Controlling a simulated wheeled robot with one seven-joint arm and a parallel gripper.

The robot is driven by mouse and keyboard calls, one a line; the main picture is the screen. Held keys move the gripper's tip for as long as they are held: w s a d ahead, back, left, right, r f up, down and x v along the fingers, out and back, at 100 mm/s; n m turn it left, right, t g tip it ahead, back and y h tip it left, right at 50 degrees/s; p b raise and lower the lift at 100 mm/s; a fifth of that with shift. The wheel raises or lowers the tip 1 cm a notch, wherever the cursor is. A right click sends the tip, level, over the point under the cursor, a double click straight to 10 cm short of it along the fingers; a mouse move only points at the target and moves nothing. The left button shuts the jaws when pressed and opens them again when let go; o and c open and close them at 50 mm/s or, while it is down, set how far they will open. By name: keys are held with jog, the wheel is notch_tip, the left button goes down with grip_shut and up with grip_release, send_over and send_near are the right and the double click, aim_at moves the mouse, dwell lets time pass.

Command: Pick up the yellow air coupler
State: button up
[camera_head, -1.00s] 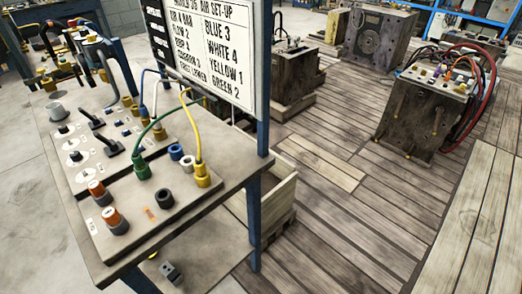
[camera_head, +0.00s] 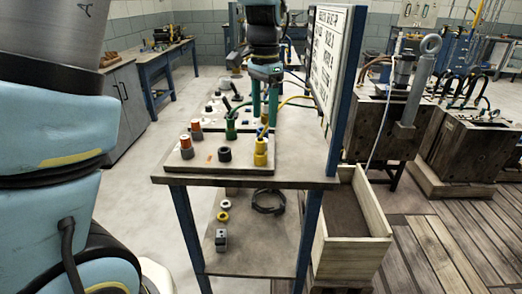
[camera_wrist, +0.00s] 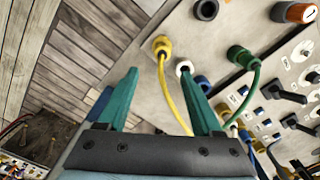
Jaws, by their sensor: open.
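The yellow air coupler (camera_head: 260,152) stands upright at the front right corner of the grey panel on the bench, with a yellow hose rising from its top. In the wrist view the yellow coupler (camera_wrist: 161,45) shows just beyond the gap between my fingertips, and its hose runs back between the fingers. My gripper (camera_wrist: 158,74) is open and empty, with teal fingers either side of the hose. In the head view my gripper (camera_head: 265,108) points down over the panel, above and behind the coupler. I see no contact with the coupler.
The green coupler (camera_head: 231,128) and a black socket (camera_head: 225,155) are close by. Orange-topped knobs (camera_head: 186,147) stand to the left. A white lettered board (camera_head: 326,52) rises at the bench's right edge. A wooden crate (camera_head: 345,262) stands on the floor below.

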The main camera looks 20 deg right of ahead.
aim_at(261, 137)
notch_tip(261, 137, down, 3)
jog(key=shift+f, duration=0.1)
jog(key=shift+a+f+p, duration=0.25)
jog(key=shift+f+p, duration=0.3)
jog(key=shift+f, duration=0.8)
jog(key=shift+a+f+p, duration=0.25)
jog(key=shift+f+p, duration=0.25)
jog(key=shift+f, duration=0.8)
jog(key=shift+c, duration=0.2)
grip_shut()
